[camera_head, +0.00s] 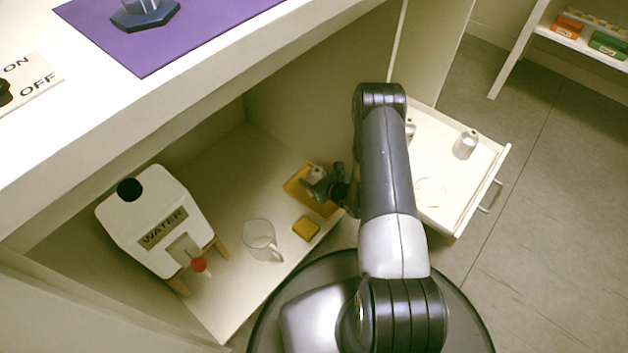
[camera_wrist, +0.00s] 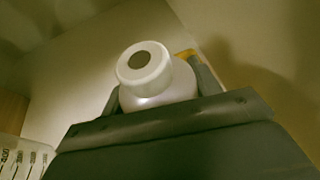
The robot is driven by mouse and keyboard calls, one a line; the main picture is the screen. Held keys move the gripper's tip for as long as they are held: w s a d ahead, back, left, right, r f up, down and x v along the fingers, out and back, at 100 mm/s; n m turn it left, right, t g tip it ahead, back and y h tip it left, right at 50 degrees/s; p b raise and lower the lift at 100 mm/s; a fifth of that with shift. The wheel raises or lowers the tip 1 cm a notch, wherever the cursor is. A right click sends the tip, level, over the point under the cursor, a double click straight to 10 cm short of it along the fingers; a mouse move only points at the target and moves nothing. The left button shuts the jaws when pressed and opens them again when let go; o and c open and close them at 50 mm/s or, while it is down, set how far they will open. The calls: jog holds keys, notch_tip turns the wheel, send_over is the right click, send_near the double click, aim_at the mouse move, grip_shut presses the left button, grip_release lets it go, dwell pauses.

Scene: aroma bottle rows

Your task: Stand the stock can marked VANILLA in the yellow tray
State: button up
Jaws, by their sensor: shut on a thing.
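A white can (camera_wrist: 150,82) with a rounded cap and a grey disc on top is between the fingers of my gripper (camera_head: 318,182). My gripper is shut on this can, which also shows small in the head view (camera_head: 316,172). No marking on it can be read, so I cannot tell if it says VANILLA. The yellow tray (camera_head: 292,184) lies on the cabinet floor, right under the can and partly hidden by my gripper. The can looks upright over the tray; I cannot tell whether it touches the tray floor. A yellow bit of the tray shows behind the can in the wrist view (camera_wrist: 187,54).
A white WATER dispenser (camera_head: 150,215), a clear jug (camera_head: 260,240) and a yellow block (camera_head: 306,228) stand in the cabinet. An open white drawer (camera_head: 455,215) at right holds a can (camera_head: 466,145) and another partly behind my arm.

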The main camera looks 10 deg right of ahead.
jog(key=shift+f, duration=0.25)
jog(key=o, duration=1.3)
jog(key=shift+d+r, duration=0.1)
jog(key=shift+r, duration=0.05)
jog(key=p+v, duration=0.4)
jog(key=v, duration=0.7)
jog(key=shift+s, duration=0.4)
jog(key=shift+d, duration=0.2)
